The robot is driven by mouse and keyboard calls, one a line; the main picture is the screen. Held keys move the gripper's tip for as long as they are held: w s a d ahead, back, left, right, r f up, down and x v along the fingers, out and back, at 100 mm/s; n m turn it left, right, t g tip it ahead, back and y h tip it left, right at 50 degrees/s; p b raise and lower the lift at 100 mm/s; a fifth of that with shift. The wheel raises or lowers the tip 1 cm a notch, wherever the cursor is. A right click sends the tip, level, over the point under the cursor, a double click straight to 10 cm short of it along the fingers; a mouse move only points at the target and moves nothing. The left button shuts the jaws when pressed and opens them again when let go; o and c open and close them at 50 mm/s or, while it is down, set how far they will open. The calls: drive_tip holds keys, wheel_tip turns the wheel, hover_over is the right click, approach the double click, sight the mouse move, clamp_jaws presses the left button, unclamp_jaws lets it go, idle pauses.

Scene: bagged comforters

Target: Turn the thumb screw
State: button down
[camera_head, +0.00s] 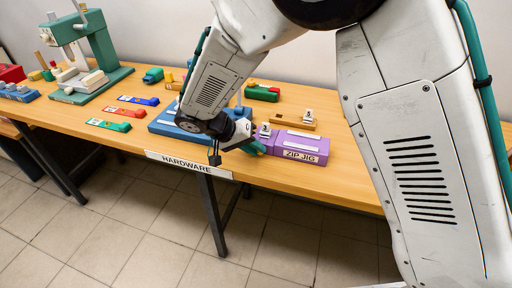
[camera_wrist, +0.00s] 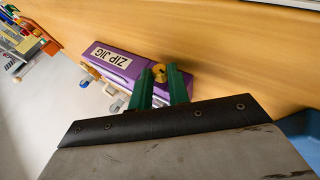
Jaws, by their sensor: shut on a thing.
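The purple zip jig (camera_head: 305,147) sits on the wooden table near its front edge, with a "ZIP JIG" label on its front. It also shows in the wrist view (camera_wrist: 122,64). A brass-coloured thumb screw (camera_wrist: 160,72) is at the end of the jig in the wrist view. My gripper (camera_wrist: 162,78) has green fingers, one on each side of the screw, and is shut on it. In the head view my gripper (camera_head: 260,147) is at the left end of the jig, and the screw cannot be made out there.
A blue fixture (camera_head: 165,127) stands just left of the jig, partly behind my arm. A tan block (camera_head: 293,122) and a green block (camera_head: 262,93) lie behind. Flat red (camera_head: 128,111), blue and green pieces lie left. A green sewing machine (camera_head: 95,50) stands at far left.

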drive_tip(key=shift+w+a+f+h, duration=0.1)
drive_tip(key=shift+a+f+h, duration=0.05)
drive_tip(key=shift+h, duration=0.75)
drive_tip(key=c, duration=1.3)
unclamp_jaws()
